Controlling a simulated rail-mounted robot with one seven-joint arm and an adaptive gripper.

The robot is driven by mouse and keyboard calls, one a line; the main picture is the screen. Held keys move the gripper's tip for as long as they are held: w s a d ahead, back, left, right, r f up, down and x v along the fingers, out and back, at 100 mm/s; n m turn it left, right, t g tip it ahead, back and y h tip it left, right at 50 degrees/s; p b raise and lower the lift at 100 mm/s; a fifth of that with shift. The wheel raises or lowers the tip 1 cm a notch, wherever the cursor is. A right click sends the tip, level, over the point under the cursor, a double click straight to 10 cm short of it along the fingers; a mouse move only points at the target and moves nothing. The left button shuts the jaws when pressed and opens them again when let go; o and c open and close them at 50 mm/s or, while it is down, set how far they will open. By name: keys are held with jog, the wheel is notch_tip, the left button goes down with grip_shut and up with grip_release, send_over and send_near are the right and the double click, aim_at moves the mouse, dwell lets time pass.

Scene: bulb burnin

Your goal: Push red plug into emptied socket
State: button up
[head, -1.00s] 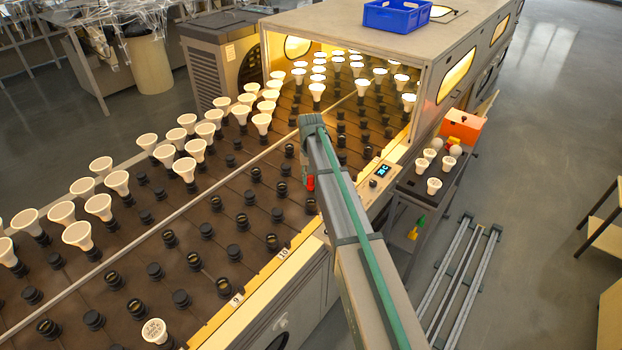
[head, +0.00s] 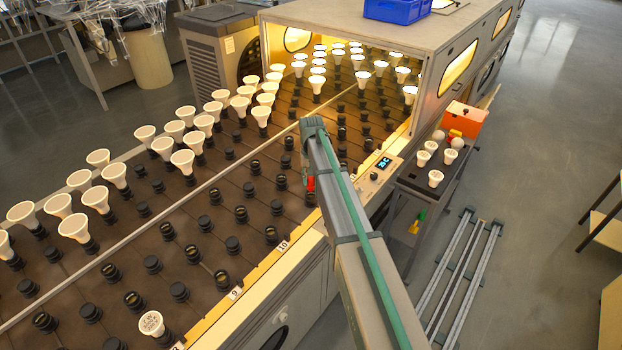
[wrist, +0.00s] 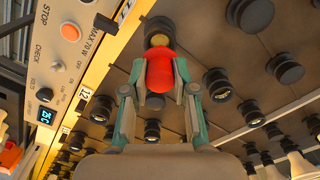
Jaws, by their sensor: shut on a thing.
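My gripper (wrist: 160,80) is shut on the red plug (wrist: 160,68), with one green finger on each side of it. The plug also shows as a small red patch (head: 310,184) beside my arm in the head view, just above the socket rows near the belt's right edge. In the wrist view, a dark socket with a dull yellow inside (wrist: 158,37) lies just beyond the plug's tip and is partly hidden by it. I cannot tell whether the plug touches that socket.
Black sockets surround the plug; one stands close at right (wrist: 217,84). A control panel (wrist: 65,45) with an orange button lies at left in the wrist view. Lit bulbs (head: 316,84) stand inside the oven. A trolley (head: 405,182) with bulbs stands at right.

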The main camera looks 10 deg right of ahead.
aim_at(311, 186)
jog(key=shift+f, duration=0.5)
jog(key=shift+f+b, duration=0.3)
jog(key=shift+f, duration=0.05)
jog(key=shift+f+b, duration=0.45)
jog(key=shift+f, duration=0.8)
jog(key=o, duration=1.1)
jog(key=shift+r, duration=0.1)
notch_tip(311, 186, up, 12)
